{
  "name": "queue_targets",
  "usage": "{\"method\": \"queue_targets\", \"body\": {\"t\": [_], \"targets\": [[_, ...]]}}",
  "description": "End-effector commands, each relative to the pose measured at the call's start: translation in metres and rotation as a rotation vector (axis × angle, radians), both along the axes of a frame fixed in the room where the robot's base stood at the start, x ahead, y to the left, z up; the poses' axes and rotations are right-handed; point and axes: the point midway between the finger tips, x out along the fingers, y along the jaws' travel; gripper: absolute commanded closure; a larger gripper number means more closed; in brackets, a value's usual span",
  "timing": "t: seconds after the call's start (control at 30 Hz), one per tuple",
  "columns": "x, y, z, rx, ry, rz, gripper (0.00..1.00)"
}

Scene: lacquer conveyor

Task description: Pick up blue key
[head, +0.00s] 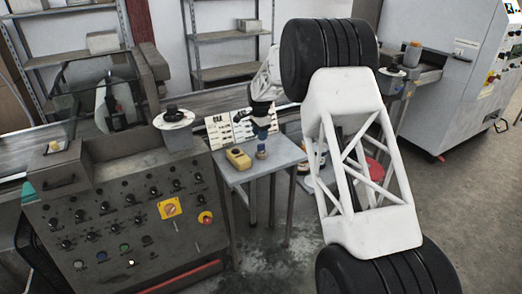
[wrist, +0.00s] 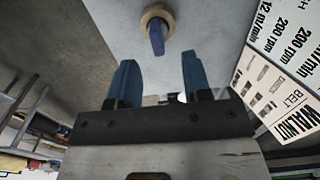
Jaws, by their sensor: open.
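The blue key (wrist: 157,40) shows at the top of the wrist view, with a round tan and grey piece at its base. In the head view the small blue and tan key (head: 261,152) stands on a small grey table (head: 283,153). My gripper (wrist: 158,72) is open, with two blue fingers apart and nothing between them. The key is beyond the fingertips, roughly in line with the gap. In the head view my gripper (head: 261,131) is just above the key, pointing down. Whether they touch there is too small to tell.
A yellow device (head: 238,158) lies on the table left of the key. A printed sign (head: 228,129) stands behind it and shows close on the right in the wrist view (wrist: 282,75). A control panel (head: 130,225) stands left of the table, and a conveyor (head: 200,103) runs behind.

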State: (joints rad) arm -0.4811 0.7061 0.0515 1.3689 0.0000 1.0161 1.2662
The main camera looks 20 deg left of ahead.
Motion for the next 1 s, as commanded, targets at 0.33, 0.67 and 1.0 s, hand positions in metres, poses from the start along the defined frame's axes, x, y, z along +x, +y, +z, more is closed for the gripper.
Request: {"method": "queue_targets", "body": {"t": [0.33,0.67,1.0], "targets": [[0.0,0.0,-0.009,0.001,-0.001,0.0,0.55],[0.0,-0.002,-0.021,0.0,0.0,0.0,0.55],[-0.001,-0.005,-0.057,0.0,0.0,0.0,0.55]]}}
